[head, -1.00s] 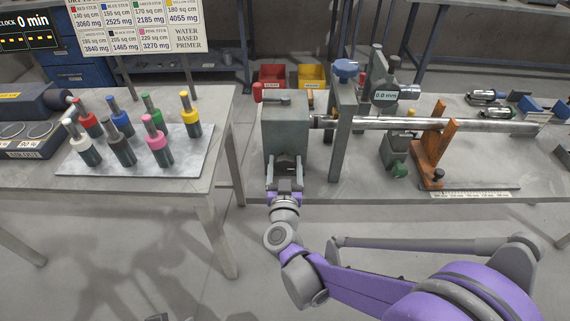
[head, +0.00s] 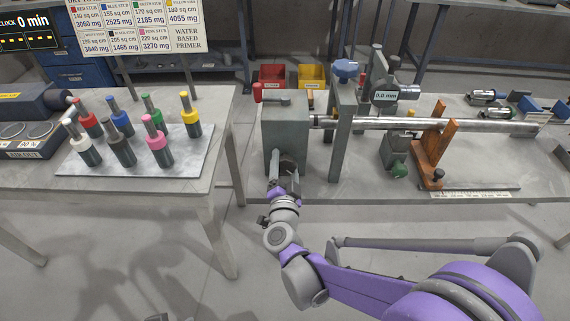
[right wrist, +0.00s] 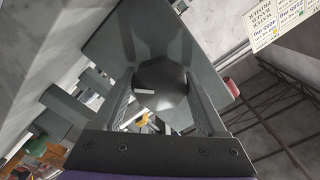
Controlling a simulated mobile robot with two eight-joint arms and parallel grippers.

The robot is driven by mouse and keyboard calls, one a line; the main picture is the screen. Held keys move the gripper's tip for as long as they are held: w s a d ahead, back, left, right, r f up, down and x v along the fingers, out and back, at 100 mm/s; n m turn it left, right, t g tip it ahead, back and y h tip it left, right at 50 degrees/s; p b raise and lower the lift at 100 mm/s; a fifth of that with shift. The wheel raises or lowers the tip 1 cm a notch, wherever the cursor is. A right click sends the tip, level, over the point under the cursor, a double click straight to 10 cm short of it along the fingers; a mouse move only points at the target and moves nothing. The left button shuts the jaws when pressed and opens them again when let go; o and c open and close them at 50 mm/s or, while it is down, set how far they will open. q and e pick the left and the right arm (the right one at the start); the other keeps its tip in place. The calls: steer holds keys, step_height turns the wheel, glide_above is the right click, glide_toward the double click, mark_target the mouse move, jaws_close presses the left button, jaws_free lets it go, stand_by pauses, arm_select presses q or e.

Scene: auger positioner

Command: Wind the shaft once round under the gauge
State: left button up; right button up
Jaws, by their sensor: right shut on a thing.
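A long steel shaft (head: 390,124) lies level, running right from a grey box (head: 284,128) past a grey upright and over an orange-brown wooden support (head: 436,150). A gauge (head: 386,96) reading 0.0 mm sits on a stand by the shaft. My right gripper (head: 285,172) is at the lower front of the grey box. In the right wrist view my right gripper (right wrist: 162,95) is shut on a dark faceted knob (right wrist: 160,82), one finger on either side. The knob is mostly hidden in the head view. My left gripper is not in view.
A red lever (head: 258,92) is on top of the box. A green-knobbed block (head: 394,152) stands under the shaft. A plate with several coloured cylinders (head: 135,160) is on the left table. Red and yellow bins (head: 311,77) are behind.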

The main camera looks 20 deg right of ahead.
steer(key=shift+m, duration=1.4)
steer(key=o, duration=1.3)
steer(key=v, duration=1.1)
steer(key=shift+p, duration=0.3)
steer(key=shift+w+r, duration=0.1)
